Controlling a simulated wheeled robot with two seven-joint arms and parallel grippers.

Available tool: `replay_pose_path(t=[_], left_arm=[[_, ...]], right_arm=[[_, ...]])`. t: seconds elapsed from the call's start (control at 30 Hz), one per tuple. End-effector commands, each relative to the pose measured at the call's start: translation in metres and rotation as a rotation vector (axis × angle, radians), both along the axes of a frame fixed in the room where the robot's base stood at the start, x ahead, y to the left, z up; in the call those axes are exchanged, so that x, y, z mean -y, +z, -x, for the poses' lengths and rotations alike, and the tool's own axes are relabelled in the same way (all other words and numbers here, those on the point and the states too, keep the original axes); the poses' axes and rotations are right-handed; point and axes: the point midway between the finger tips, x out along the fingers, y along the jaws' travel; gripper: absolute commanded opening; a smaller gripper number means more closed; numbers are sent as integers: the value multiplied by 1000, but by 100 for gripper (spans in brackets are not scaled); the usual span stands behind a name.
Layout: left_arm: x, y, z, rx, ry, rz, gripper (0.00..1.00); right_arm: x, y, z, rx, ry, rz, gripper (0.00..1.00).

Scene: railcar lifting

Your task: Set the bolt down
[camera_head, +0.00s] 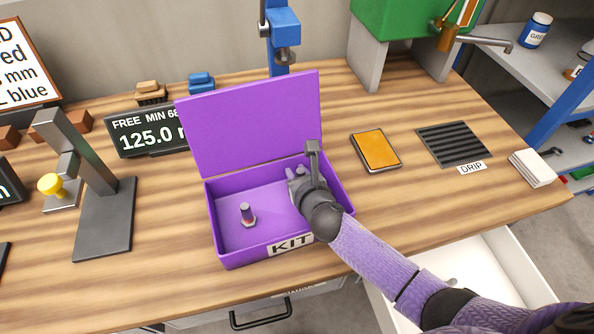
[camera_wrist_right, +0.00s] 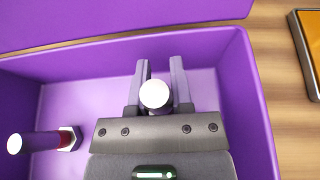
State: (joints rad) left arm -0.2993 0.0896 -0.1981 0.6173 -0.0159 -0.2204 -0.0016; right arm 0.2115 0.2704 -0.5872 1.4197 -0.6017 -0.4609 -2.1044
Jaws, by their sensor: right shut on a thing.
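The open purple kit box (camera_head: 228,262), labelled KIT, stands on the wooden bench with its lid raised at the back. My right gripper (camera_head: 299,178) is inside its right half, reaching in from the front right. In the right wrist view the right gripper (camera_wrist_right: 158,76) is shut on a bolt (camera_wrist_right: 155,94), whose pale round end shows between the fingers. Its lower part is hidden, so I cannot tell whether it touches the box floor. My left gripper is out of view.
An orange pad (camera_head: 376,150) and a black drip grate (camera_head: 453,144) lie right of the box. A grey stand with a yellow knob (camera_head: 50,184) and a display (camera_head: 145,130) are to the left. An open white drawer (camera_head: 505,265) is below the bench's front right edge.

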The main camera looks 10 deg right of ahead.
Motion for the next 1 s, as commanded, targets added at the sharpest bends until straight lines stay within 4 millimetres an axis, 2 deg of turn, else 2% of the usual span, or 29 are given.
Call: replay_pose_path(t=[0.03,0.17,0.47,0.6,0.8,1.0], left_arm=[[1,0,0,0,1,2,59],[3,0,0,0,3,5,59],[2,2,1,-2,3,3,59],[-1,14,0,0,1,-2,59],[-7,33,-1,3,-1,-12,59],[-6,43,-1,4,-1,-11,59]], right_arm=[[0,1,0,0,0,0,33],[0,1,0,1,0,0,60],[0,2,0,1,0,0,62],[1,19,3,1,-1,0,62],[6,37,49,-1,2,2,62],[10,51,87,-1,0,-1,62]])
